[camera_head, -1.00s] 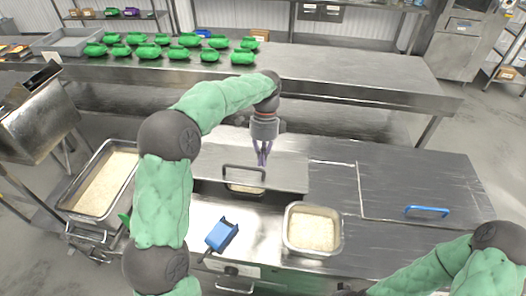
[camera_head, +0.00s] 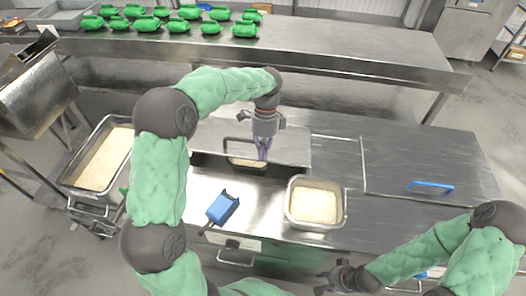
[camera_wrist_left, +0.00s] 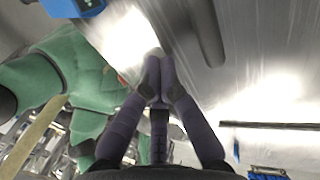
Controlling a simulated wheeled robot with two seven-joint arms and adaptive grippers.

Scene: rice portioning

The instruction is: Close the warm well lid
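The metal warm well lid (camera_head: 290,145) with a dark bar handle (camera_head: 232,140) lies on the counter. A dark gap shows along its front edge, with a rice-filled container (camera_head: 247,164) partly visible inside. My left gripper (camera_head: 263,156) points down over the lid, near the right end of the handle. In the left wrist view its fingertips (camera_wrist_left: 160,75) are together with nothing seen between them; the dark handle (camera_wrist_left: 208,35) runs beside them, apart in the picture. My right gripper (camera_head: 343,279) is low at the front; its fingers are unclear.
A metal pan of rice (camera_head: 315,203) and a blue tool (camera_head: 223,208) stand on the front counter. A second lid with a blue handle (camera_head: 431,186) is at right. A large rice tray (camera_head: 103,160) is at left. Green bundles (camera_head: 148,24) sit on the back table.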

